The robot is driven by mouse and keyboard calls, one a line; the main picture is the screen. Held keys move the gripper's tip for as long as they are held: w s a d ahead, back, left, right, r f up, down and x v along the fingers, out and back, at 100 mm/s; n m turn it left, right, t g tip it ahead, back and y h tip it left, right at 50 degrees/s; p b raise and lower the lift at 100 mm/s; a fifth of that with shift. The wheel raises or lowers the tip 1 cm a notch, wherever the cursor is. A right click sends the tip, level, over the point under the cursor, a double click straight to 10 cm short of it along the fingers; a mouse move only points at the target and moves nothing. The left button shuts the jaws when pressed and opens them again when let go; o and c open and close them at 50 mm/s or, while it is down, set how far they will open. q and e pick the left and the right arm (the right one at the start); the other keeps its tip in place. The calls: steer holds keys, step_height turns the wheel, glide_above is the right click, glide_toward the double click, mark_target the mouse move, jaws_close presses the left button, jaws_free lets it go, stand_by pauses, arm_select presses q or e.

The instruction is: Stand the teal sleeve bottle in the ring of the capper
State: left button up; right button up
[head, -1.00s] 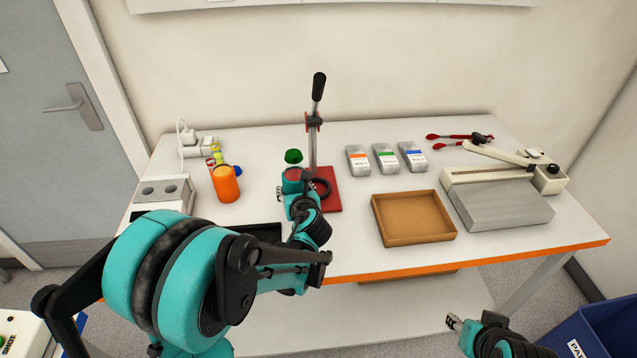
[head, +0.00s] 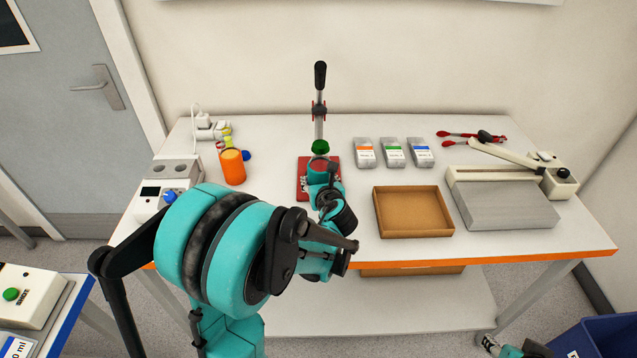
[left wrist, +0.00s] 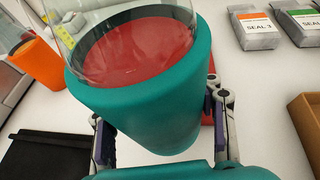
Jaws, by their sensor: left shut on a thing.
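The teal sleeve bottle (left wrist: 150,115) fills the left wrist view, with red juice inside a clear upper part. Its green cap (head: 320,147) shows in the head view. My left gripper (head: 322,178) is shut on the sleeve, with one finger on each side in the left wrist view (left wrist: 160,125). The capper has a red base (head: 303,182), a post and a black-handled lever (head: 320,76). The bottle and gripper are in front of its post and cover its ring. I cannot tell whether the bottle touches it. My right gripper (head: 489,345) is at the bottom edge, its jaws unclear.
An orange sleeve bottle (head: 232,168) stands left of the capper.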

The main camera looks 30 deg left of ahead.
arm_select(q)
steer(key=shift+w+a+f, duration=0.1)
steer(key=shift+w+a, duration=0.25)
steer(key=shift+w, duration=0.2)
steer(key=shift+w+a, duration=0.75)
steer(key=shift+w, duration=0.45)
steer(key=shift+w+a, duration=0.7)
steer(key=shift+w, duration=0.5)
steer(key=shift+w+a, duration=0.75)
steer(key=shift+w, duration=0.45)
steer(key=shift+w+a+f, duration=0.1)
steer(key=shift+w+f, duration=0.05)
steer(key=shift+f, duration=0.1)
steer(key=shift+f+b, duration=0.35)
steer(key=shift+b, duration=0.15)
steer(key=shift+f+b, duration=1.1)
steer(key=shift+b, duration=0.1)
steer(key=o, duration=1.6)
